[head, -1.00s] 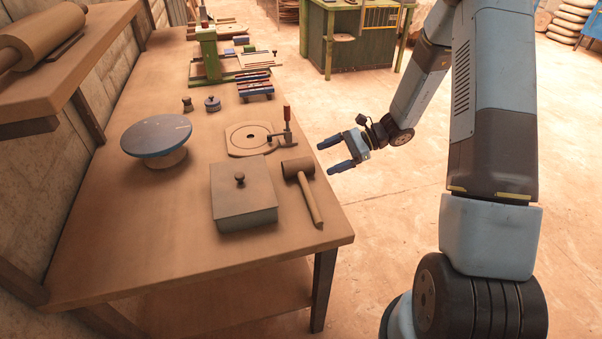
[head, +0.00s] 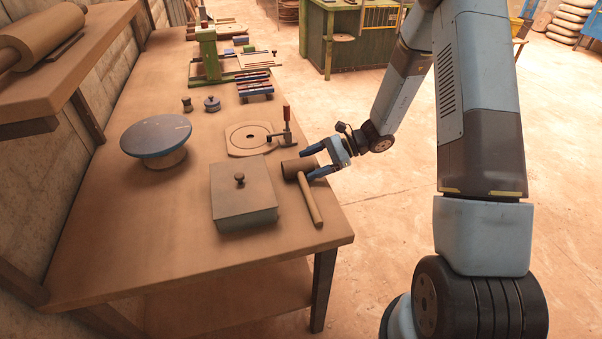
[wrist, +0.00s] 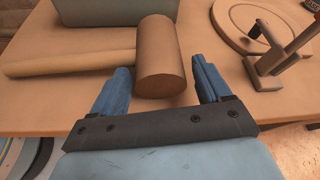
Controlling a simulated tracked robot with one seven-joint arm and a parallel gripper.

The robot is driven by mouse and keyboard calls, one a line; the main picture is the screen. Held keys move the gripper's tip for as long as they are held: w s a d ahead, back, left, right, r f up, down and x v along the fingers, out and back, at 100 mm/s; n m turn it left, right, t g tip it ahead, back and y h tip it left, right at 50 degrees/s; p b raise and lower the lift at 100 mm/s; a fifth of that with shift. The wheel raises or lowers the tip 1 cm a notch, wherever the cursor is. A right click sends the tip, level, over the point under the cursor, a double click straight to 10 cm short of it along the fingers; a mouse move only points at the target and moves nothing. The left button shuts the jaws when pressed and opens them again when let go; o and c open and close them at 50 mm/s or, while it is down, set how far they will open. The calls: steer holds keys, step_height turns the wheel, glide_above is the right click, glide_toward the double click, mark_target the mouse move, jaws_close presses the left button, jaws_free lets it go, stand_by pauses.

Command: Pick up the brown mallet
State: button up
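The brown mallet (head: 311,199) lies on the workbench near its right edge, beside the grey lidded box. Its head (head: 299,167) points away from me and its lighter handle runs toward the bench's front corner. In the wrist view the mallet head (wrist: 158,58) shows between the two blue fingers, with the handle off to the left. My gripper (head: 310,161) is open at the bench's right edge, its fingers on either side of the head's near end. A gap shows beside each finger in the wrist view (wrist: 161,87); the gripper holds nothing.
The lidded box (head: 243,192) stands just left of the mallet. A round-holed board (head: 240,141) with a red-handled clamp (head: 287,130) lies behind it. A turntable (head: 156,136) stands further left. The bench front (head: 200,258) is bare.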

steer(key=c, duration=1)
